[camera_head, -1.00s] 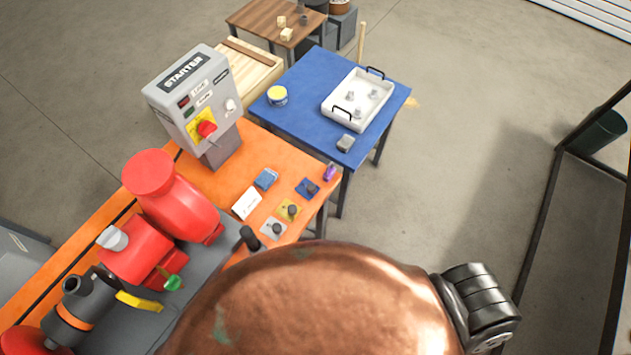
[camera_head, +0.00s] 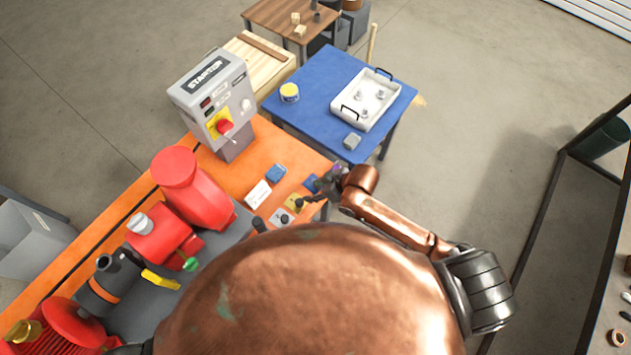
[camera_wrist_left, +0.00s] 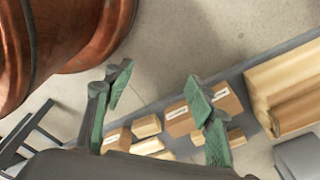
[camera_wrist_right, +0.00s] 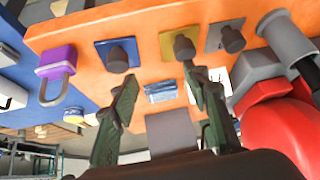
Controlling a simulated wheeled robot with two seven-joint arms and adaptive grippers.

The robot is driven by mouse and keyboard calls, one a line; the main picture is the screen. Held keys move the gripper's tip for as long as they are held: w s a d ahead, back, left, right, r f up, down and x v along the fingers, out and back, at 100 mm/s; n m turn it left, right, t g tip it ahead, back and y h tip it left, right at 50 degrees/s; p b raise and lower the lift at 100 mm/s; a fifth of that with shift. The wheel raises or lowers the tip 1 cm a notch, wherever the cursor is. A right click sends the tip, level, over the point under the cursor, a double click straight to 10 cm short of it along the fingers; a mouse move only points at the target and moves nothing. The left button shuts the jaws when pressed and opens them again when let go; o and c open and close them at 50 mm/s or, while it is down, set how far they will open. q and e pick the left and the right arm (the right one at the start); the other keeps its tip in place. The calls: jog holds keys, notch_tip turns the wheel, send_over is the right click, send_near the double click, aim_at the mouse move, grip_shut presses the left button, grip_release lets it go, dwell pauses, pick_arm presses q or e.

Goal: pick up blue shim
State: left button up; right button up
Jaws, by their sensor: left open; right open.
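The blue shim is a small blue square plate with a dark knob; it lies on the orange bench top in the right wrist view (camera_wrist_right: 104,52). In the head view the blue shim (camera_head: 311,183) is partly covered by my right gripper (camera_head: 322,190). My right gripper also shows in the right wrist view (camera_wrist_right: 160,84), with its green-padded fingers apart and nothing between them. It points at the bench edge, with the blue shim ahead of its left-hand finger, apart from it. My left gripper (camera_wrist_left: 157,80) is open and empty, away from the bench.
A yellow shim (camera_wrist_right: 176,42) and a grey shim (camera_wrist_right: 215,36) lie beside the blue one. A purple padlock (camera_wrist_right: 56,62) lies on its other side. A blue packet (camera_head: 276,172) and white card (camera_head: 258,193) lie behind. The red pump (camera_head: 190,190) and starter box (camera_head: 210,95) stand farther left.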

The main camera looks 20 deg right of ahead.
notch_tip(320, 180, up, 2)
jog(key=a+n+g, duration=0.1)
jog(key=a+n, duration=0.1)
jog(key=n+g+h, duration=0.1)
jog(key=g, duration=0.1)
send_near(308, 183)
jog(key=shift+s+d+r, duration=0.25)
jog(key=shift+s+r, duration=0.15)
jog(key=shift+s, duration=0.1)
jog(key=shift+s+d+r, duration=0.2)
jog(key=shift+s+r, duration=0.25)
jog(key=shift+w+d+f, duration=0.1)
jog(key=shift+w+f, duration=0.1)
jog(key=shift+f, duration=0.35)
jog(key=shift+w+f, duration=0.25)
jog(key=shift+f, duration=0.25)
jog(key=x, duration=0.2)
jog(key=p+x, duration=0.1)
jog(key=x, duration=0.2)
jog(key=shift+s+d+f, duration=0.1)
jog(key=shift+s+f, duration=0.2)
jog(key=shift+f, duration=0.1)
pick_arm(q)
jog(key=shift+s+r, duration=0.5)
jog(key=shift+r, duration=0.35)
pick_arm(e)
jog(key=shift+c, duration=0.4)
